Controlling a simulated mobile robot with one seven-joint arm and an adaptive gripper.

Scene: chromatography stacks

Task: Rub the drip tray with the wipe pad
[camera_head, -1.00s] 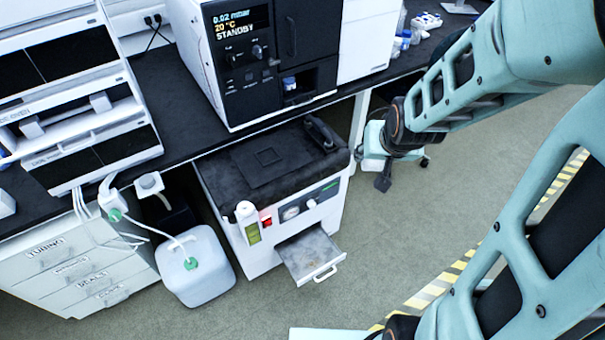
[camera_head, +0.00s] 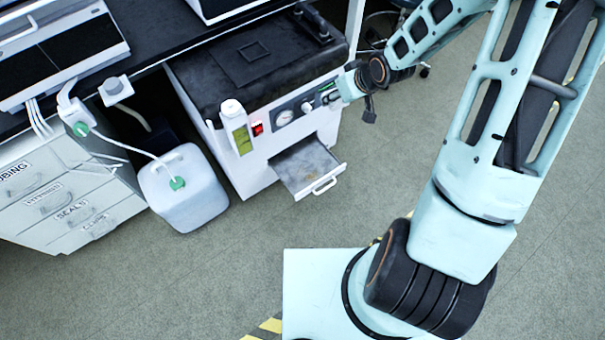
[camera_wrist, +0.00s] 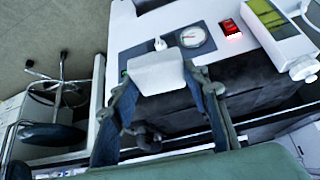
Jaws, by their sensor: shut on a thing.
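The drip tray (camera_head: 298,181) is a grey pull-out drawer with a white handle, open at the lower front of the white pump cabinet; brownish marks show on its floor. My gripper (camera_head: 334,97) is in front of the cabinet's control panel, above and to the right of the tray, not touching the tray. In the wrist view my gripper (camera_wrist: 160,86) is shut on a white block, the wipe pad (camera_wrist: 158,72), held between its two fingertips. The tray cannot be made out in the wrist view.
The panel has a gauge (camera_head: 284,117) and a lit red switch (camera_head: 258,128). A bottle with yellow-green liquid (camera_head: 237,130) is fixed at the cabinet's left front corner. A white jug (camera_head: 183,190) with tubing stands left on the floor. The floor before the tray is clear.

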